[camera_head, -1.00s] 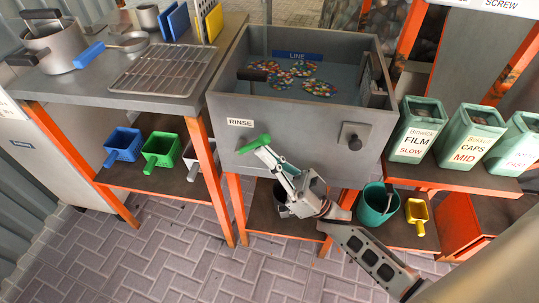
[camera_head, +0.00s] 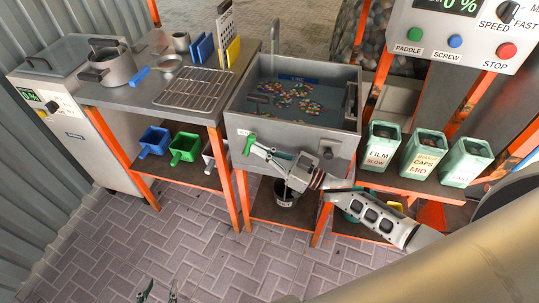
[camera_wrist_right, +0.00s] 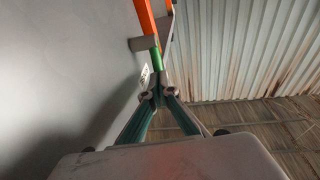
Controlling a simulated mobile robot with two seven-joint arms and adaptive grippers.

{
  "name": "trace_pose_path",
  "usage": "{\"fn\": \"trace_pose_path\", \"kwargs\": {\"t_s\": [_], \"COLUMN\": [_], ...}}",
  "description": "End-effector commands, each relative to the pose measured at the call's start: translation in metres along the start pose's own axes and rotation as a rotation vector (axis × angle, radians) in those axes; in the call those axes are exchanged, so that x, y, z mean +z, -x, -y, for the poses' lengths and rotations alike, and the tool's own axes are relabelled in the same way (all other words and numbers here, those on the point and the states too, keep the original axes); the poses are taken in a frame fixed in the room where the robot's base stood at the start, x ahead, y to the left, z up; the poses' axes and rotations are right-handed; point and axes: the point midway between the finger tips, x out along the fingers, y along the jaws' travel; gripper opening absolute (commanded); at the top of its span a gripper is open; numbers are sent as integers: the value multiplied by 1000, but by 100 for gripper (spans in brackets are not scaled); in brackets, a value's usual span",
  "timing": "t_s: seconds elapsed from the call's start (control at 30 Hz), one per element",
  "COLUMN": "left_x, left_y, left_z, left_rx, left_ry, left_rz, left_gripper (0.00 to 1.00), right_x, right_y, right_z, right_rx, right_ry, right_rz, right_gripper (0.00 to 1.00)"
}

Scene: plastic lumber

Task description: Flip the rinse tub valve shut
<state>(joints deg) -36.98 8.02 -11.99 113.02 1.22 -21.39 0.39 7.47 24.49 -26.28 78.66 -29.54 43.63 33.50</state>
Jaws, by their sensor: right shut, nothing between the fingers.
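The rinse tub (camera_head: 285,142) is a grey basin with water and coloured flakes in it. Its green valve lever (camera_head: 249,143) is on the front wall, near the left corner, and stands steeply, close to upright. My right gripper (camera_head: 254,149) is shut and empty, with its tips at the lever; I cannot tell whether they touch. In the right wrist view the green lever (camera_wrist_right: 155,60) shows just beyond the closed fingertips (camera_wrist_right: 160,92). My left gripper (camera_head: 158,291) is at the bottom edge of the head view, low over the paving, with its fingers apart and empty.
A black knob (camera_head: 328,154) sticks out of the tub front, near my right wrist. A dark bucket (camera_head: 285,195) stands below the tub. Three green bins (camera_head: 424,152) stand to the right. A bench with pots and a wire rack (camera_head: 195,88) is to the left.

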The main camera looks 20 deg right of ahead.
Motion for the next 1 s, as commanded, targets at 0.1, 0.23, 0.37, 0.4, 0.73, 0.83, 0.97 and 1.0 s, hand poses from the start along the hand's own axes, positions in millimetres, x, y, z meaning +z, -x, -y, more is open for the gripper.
{"fn": "trace_pose_path", "kwargs": {"t_s": [0.1,0.23,0.37,0.4,0.73,0.83,0.97,1.0], "left_x": [-22,-37,-45,-46,-53,-53,-53,-53], "left_y": [12,18,22,23,27,27,27,27], "left_z": [2,5,6,7,8,8,8,8], "left_rx": [1,-2,-3,-3,-4,-4,-4,-4], "left_ry": [7,4,3,3,2,2,2,2], "left_rz": [-11,-21,-25,-25,-28,-28,-28,-27], "left_gripper": [40,40,40,40,40,40,40,40], "right_x": [-12,-11,-9,-8,-8,-8,-8,-8], "right_y": [-6,-9,-12,-12,-16,-16,-16,-16], "right_z": [1,2,3,3,4,4,4,4], "right_rx": [-4,-3,-1,-1,-2,-2,-2,-2], "right_ry": [18,30,23,24,25,24,24,24], "right_rz": [62,126,126,126,124,123,123,123], "right_gripper": [0,0,0,0,0,0,0,0]}}
